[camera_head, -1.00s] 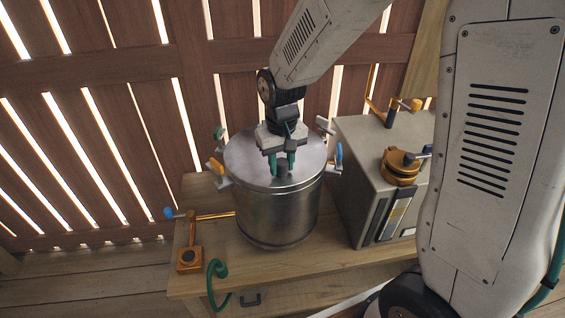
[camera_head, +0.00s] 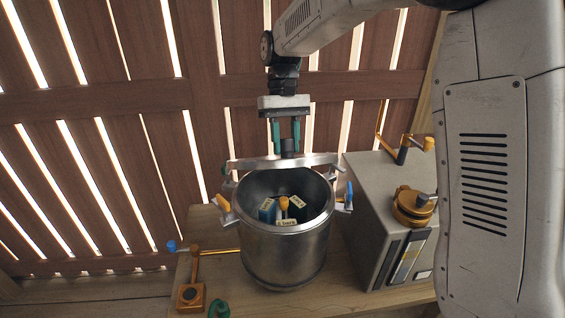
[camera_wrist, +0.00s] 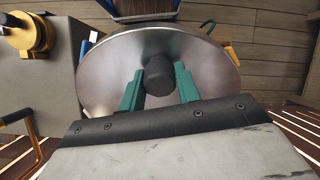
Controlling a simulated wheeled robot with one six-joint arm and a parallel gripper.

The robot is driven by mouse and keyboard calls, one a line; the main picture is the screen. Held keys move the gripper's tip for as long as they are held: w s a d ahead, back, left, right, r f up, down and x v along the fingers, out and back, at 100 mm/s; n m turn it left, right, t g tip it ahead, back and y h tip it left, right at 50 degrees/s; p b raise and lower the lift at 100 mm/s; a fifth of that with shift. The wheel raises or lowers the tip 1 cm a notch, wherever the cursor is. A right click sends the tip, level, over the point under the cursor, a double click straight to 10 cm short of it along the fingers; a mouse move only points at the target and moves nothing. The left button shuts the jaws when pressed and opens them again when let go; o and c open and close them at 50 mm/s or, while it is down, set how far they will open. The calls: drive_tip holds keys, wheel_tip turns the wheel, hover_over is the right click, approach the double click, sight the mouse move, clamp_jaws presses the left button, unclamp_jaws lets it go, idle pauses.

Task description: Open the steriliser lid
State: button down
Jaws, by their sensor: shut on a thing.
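The steriliser (camera_head: 285,250) is a round steel pot on a wooden table, its mouth open to the head camera. Its flat steel lid (camera_head: 250,163) is raised above the rim toward the back, seen nearly edge-on. My gripper (camera_head: 288,147) is shut on the lid's dark knob (camera_head: 289,146). In the wrist view the green fingers stand on both sides of the knob (camera_wrist: 159,75), with the lid's round top (camera_wrist: 110,75) beyond. Inside the pot lie labelled items (camera_head: 286,222), blue and yellow among them; their lower parts are hidden.
Clamps with orange (camera_head: 223,205) and blue ends stand around the rim. A grey metal box (camera_head: 375,200) with brass fittings stands close on the right. An orange lever fixture (camera_head: 190,296) is at the table's left. A slatted wooden wall (camera_head: 130,110) is behind.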

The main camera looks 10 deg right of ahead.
drive_tip(key=shift+w+d+r, duration=0.15)
drive_tip(key=shift+w+r, duration=0.5)
drive_tip(key=shift+w, duration=0.05)
drive_tip(key=shift+w+d+r, duration=0.1)
drive_tip(key=shift+w+r, duration=0.5)
drive_tip(key=shift+w, duration=0.1)
drive_tip(key=c, duration=1)
unclamp_jaws()
drive_tip(key=shift+c, duration=0.2)
drive_tip(key=shift+w+r, duration=0.15)
drive_tip(key=shift+r, duration=0.05)
drive_tip(key=v, duration=0.7)
drive_tip(key=shift+r, duration=0.15)
